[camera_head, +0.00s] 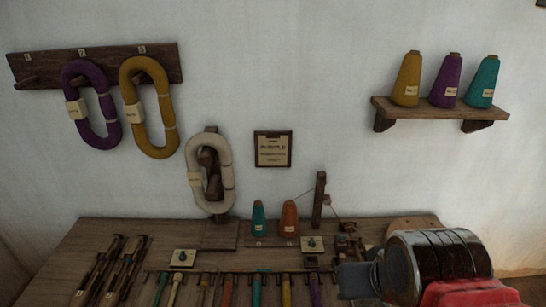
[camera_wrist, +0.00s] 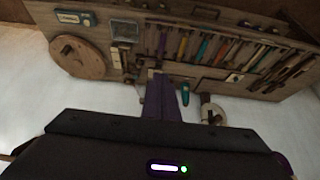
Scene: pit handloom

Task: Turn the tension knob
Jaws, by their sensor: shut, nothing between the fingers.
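I cannot tell for sure which part is the tension knob. Two small cream plates bear dark greenish knobs on the bench: a left plate (camera_head: 183,257) and a right plate (camera_head: 312,243). One such plate (camera_wrist: 235,77) also shows in the wrist view, right of my gripper. My gripper (camera_head: 350,279) is at the lower right of the head view, over the bench front, apart from the left plate. Its fingers (camera_wrist: 160,88) are shut and empty in the wrist view and hide part of the bench. I cannot tell whether they touch anything.
A teal cone (camera_head: 258,218), an orange cone (camera_head: 289,219) and an upright post (camera_head: 319,199) stand at the bench back. Several coloured rods (camera_head: 228,290) line its front. Dark wooden tools (camera_head: 112,270) lie left. A round wooden disc (camera_wrist: 78,56) shows in the wrist view.

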